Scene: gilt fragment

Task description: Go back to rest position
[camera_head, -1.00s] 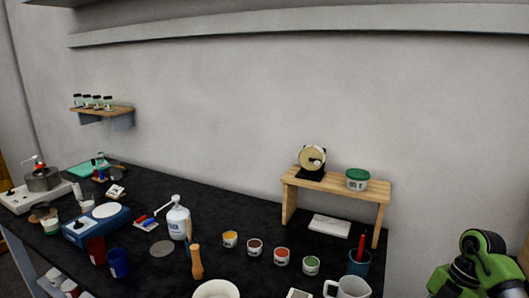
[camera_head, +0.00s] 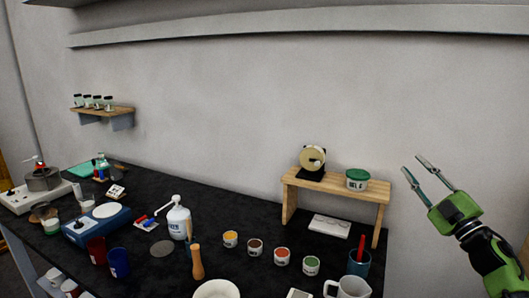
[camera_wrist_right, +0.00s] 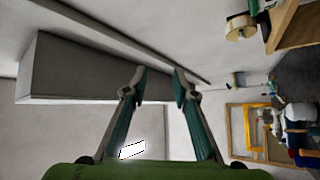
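My right gripper (camera_head: 434,168) is raised at the right side of the head view, to the right of the wooden riser and above the table's height. Its two fingers point up and to the left, apart, with nothing between them. The right wrist view also shows the right gripper (camera_wrist_right: 158,82) with its fingers apart and empty, against the wall and ledge. My left gripper is not in the head view.
The black table (camera_head: 205,262) holds small paint pots, a white pump bottle (camera_head: 178,222), a white mug (camera_head: 350,288) and a blue cup (camera_head: 358,263). A wooden riser (camera_head: 335,187) carries a tape roll (camera_head: 312,158) and a green-lidded tub (camera_head: 357,179). Wall space above is clear.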

